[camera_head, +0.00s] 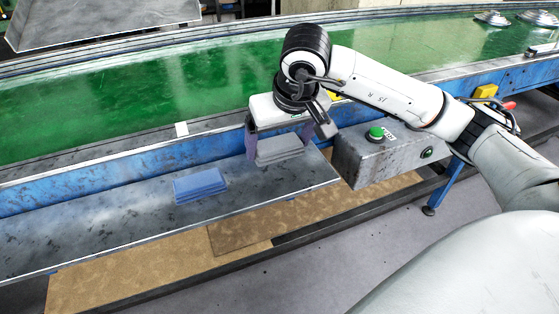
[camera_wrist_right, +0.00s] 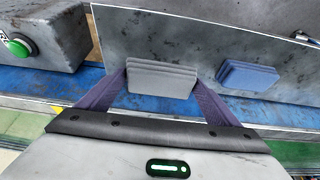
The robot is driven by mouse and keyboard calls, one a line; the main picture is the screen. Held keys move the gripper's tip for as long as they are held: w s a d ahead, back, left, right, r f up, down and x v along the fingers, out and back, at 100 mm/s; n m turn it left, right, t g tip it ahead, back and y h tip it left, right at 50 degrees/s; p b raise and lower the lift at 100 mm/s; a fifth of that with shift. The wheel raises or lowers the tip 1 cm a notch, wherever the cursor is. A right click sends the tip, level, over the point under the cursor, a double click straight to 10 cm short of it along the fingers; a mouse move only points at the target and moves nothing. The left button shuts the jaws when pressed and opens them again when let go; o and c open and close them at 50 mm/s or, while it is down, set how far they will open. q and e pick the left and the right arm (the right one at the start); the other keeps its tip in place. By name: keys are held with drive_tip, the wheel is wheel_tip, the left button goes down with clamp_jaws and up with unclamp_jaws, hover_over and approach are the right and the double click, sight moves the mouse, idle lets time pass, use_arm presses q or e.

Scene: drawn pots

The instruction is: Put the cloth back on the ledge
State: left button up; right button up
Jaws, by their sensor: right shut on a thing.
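A grey folded cloth (camera_head: 280,151) is between the two purple fingers of my right gripper (camera_head: 279,147), which is shut on it. It also shows in the right wrist view (camera_wrist_right: 160,78), with one finger at each side. The cloth is over the right part of the grey metal ledge (camera_head: 110,225); I cannot tell whether it touches the ledge. A blue folded cloth (camera_head: 200,185) lies on the ledge to the left, apart from the gripper; it also shows in the right wrist view (camera_wrist_right: 247,76). My left gripper is not in view.
A grey control box (camera_head: 370,158) with a green button (camera_head: 376,133) stands just right of the gripper. A green conveyor belt (camera_head: 140,100) with a blue side runs behind the ledge. Brown boards (camera_head: 150,275) lie below. The ledge's left part is bare.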

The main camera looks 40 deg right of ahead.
sight(279, 158)
drive_tip(key=shift+f, duration=2.2)
drive_tip(key=shift+f+b, duration=0.25)
drive_tip(key=shift+b, duration=0.05)
drive_tip(key=o, duration=0.9)
drive_tip(key=shift+r, duration=0.1)
drive_tip(key=shift+r+p, duration=0.2)
drive_tip(key=shift+p, duration=0.1)
drive_tip(key=v, duration=1.2)
drive_tip(key=shift+s+a+f, duration=0.1)
drive_tip(key=shift+s, duration=0.05)
